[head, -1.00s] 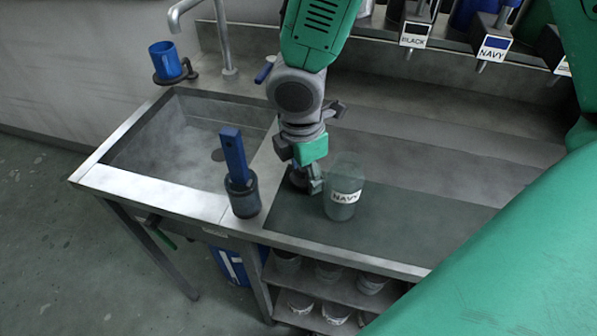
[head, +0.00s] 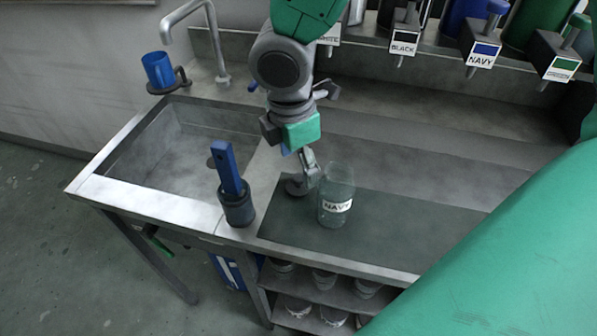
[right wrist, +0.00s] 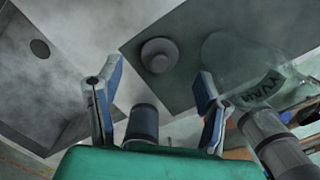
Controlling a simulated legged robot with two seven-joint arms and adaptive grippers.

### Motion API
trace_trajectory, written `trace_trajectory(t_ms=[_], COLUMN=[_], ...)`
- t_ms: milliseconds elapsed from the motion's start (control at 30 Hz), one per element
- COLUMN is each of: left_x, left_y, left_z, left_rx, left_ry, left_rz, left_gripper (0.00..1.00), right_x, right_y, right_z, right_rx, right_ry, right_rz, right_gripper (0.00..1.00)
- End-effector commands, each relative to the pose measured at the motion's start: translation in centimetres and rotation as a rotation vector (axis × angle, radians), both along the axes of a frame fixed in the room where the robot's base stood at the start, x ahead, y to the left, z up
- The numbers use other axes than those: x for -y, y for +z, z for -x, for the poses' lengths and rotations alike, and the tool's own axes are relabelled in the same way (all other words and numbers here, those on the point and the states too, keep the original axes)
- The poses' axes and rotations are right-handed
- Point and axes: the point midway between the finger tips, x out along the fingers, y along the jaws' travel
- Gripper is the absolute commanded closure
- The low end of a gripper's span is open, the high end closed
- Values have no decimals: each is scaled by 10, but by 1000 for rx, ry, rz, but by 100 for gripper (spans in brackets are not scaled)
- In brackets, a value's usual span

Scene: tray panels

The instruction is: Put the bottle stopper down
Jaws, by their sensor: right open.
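The stopper, a grey round knob on a wider disc, lies on the dark mat (head: 385,232) near its left corner. It shows in the head view (head: 296,188), partly behind my finger, and whole in the right wrist view (right wrist: 159,55). The clear bottle labelled NAVY (head: 337,195) stands upright just right of it and also shows in the right wrist view (right wrist: 240,62). My right gripper (head: 303,165) is open and empty, above the stopper and apart from it; its spread fingers also show in the wrist view (right wrist: 158,92). My left gripper is out of view.
A blue-handled tool (head: 229,168) stands in a dark holder (head: 237,208) on the sink divider, left of the mat. The sink (head: 180,150), tap (head: 212,40) and blue mug (head: 159,70) are at left. Labelled dispensers (head: 480,50) line the back. The mat's right part is clear.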

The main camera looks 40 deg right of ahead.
Motion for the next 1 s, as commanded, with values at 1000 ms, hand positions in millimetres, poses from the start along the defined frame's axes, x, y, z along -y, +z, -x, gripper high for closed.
trace_trajectory(t_ms=[1000], left_x=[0], left_y=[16], left_z=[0], left_rx=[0], left_ry=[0], left_rz=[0], left_gripper=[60], right_x=[-8], right_y=[70], right_z=[1], right_rx=[-2], right_ry=[0], right_rz=[1], right_gripper=[38])
